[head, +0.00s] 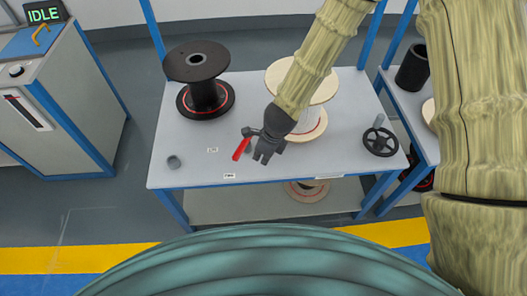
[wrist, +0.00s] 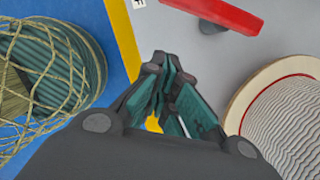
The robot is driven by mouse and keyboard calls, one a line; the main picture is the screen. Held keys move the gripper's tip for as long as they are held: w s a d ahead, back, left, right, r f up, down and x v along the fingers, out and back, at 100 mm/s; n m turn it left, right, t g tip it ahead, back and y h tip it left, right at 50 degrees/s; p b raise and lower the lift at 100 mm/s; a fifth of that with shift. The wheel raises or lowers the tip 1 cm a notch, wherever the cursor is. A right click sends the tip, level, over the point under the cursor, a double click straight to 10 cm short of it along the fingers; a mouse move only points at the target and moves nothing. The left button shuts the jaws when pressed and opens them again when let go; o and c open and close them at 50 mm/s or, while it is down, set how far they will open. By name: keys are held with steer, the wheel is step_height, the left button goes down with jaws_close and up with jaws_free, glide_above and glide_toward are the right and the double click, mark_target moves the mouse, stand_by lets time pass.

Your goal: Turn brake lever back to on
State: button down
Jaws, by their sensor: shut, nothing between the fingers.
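The red brake lever (head: 241,149) sits on the grey tabletop, left of the pale spool. Its red handle slants down-left from a dark pivot, toward the small white label (head: 229,176) near the front edge. A second white label (head: 212,149) lies farther back; I cannot read either surely. In the wrist view the red lever (wrist: 228,14) crosses the top edge, ahead of the fingertips. My gripper (head: 263,158) is just right of the lever, apart from it. In the wrist view my gripper (wrist: 165,68) has its fingers together, with nothing between them.
A black spool (head: 203,95) stands at the back left of the table (head: 190,140). A pale spool (head: 310,125) stands close behind my gripper. A black handwheel (head: 380,141) is at the right. The machine display (head: 44,14) reads IDLE.

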mark_target(244, 149)
steer(key=shift+w+a+f, duration=0.25)
steer(key=shift+a+f, duration=0.1)
steer(key=shift+f, duration=0.35)
steer(key=shift+w+a+f, duration=0.2)
steer(key=shift+a+f, duration=0.15)
steer(key=shift+f, duration=0.3)
steer(key=shift+w+a+p, duration=0.3)
steer(key=shift+w+a, duration=0.1)
steer(key=shift+a, duration=0.3)
steer(key=shift+w+a+p, duration=0.25)
steer(key=shift+w+a, duration=0.1)
steer(key=shift+a, duration=0.35)
